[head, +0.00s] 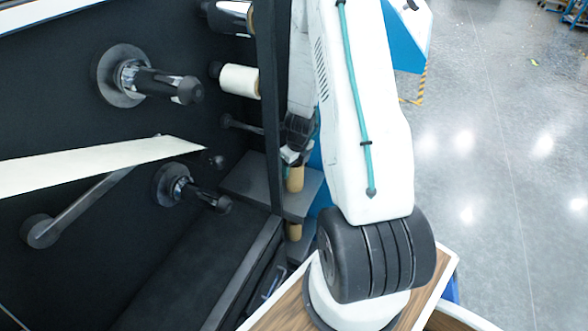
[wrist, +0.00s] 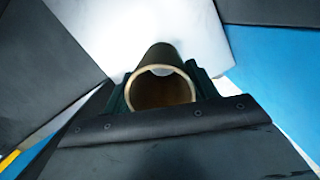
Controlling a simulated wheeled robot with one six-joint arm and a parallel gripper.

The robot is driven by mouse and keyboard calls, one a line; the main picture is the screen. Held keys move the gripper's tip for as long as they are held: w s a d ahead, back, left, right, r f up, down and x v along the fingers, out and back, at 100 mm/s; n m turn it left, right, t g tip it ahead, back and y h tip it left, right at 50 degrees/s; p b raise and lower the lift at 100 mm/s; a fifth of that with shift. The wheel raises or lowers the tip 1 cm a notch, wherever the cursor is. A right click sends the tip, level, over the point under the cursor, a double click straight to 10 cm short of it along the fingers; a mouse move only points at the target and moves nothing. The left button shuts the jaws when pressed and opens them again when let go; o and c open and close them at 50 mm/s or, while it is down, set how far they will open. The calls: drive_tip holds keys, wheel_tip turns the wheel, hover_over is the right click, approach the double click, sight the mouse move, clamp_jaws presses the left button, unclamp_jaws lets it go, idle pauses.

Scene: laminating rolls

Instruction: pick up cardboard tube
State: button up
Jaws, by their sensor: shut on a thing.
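A tan cardboard tube (head: 296,179) stands upright at the grey shelf beside the black machine panel in the head view. In the wrist view the tube (wrist: 161,92) shows its open round end between my fingers. My gripper (head: 292,153) is at the tube's upper part, partly hidden behind the dark post and my arm. In the wrist view my gripper (wrist: 162,80) is shut on the tube, with a dark finger on each side. I cannot tell whether the tube's lower end touches the shelf.
The grey shelf (head: 247,183) joins the machine. A second tan tube (head: 294,232) shows on a lower level. A dark vertical post (head: 271,110) stands close left of my gripper. Rollers (head: 160,85) and a white web (head: 95,166) fill the left. Open floor (head: 500,130) lies right.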

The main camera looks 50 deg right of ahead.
drive_tip(key=s+r, duration=0.2)
drive_tip(key=s, duration=0.6)
drive_tip(key=s+a+r, duration=0.1)
drive_tip(key=s+r, duration=0.1)
drive_tip(key=s, duration=0.6)
drive_tip(key=shift+a+r, duration=0.2)
drive_tip(key=shift+r, duration=0.05)
